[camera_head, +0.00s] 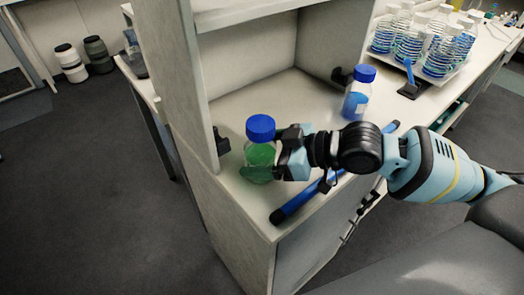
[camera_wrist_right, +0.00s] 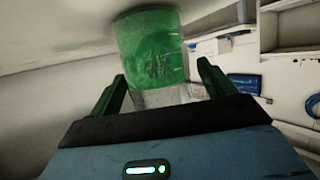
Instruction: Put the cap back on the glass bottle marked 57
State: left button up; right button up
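A glass bottle with green liquid (camera_head: 259,155) stands upright on the white bench near its front left corner. A blue cap (camera_head: 260,128) sits on its top. A second glass bottle with blue liquid (camera_head: 355,105) stands farther back with a blue cap (camera_head: 365,73) on it. I cannot read the number 57 on either. My right gripper (camera_head: 268,172) reaches the green bottle from the right, low on its side. In the right wrist view the green bottle (camera_wrist_right: 152,48) shows between and beyond the fingers, which are spread with a gap on the right side. My left gripper is out of view.
A blue rod-like tool (camera_head: 300,200) lies along the bench's front edge, under my right arm. White shelf panels (camera_head: 172,70) rise left of and behind the bottles. A tray (camera_head: 445,76) with several striped bottles stands at the back right.

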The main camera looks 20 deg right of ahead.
jog(key=shift+s+f, duration=0.2)
jog(key=shift+f, duration=0.65)
jog(key=shift+w+r, duration=0.1)
jog(key=shift+r, duration=0.4)
jog(key=r+v, duration=0.1)
jog(key=v, duration=1.1)
jog(key=shift+w+b, duration=0.2)
jog(key=shift+b, duration=0.15)
jog(key=shift+d, duration=0.1)
